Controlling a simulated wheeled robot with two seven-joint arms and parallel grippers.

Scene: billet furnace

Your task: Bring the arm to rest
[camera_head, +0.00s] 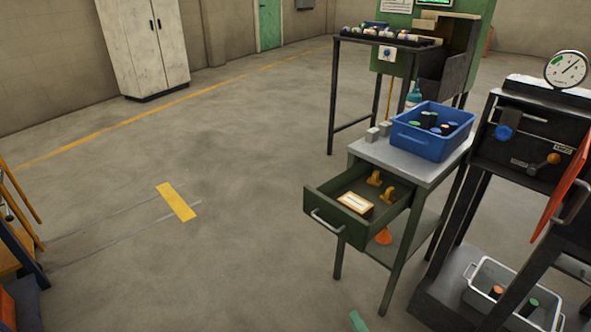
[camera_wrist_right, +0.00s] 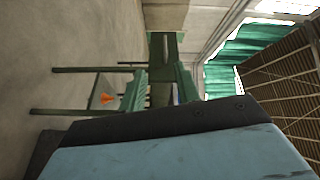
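Only a green tip of my right gripper (camera_head: 357,321) shows at the bottom edge of the head view, in front of the green workbench (camera_head: 428,168). In the right wrist view, two green fingers of the right gripper (camera_wrist_right: 160,88) stand apart with nothing held between them. The wrist picture looks turned on its side, with the bench legs running left. My left arm and gripper are not in view.
The bench's drawer (camera_head: 323,208) is pulled open, with a small box (camera_head: 355,204) and yellow pieces inside. A blue bin (camera_head: 425,146) stands on top. The dark gauge stand (camera_head: 515,130) is at right. Floor at left is mostly clear.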

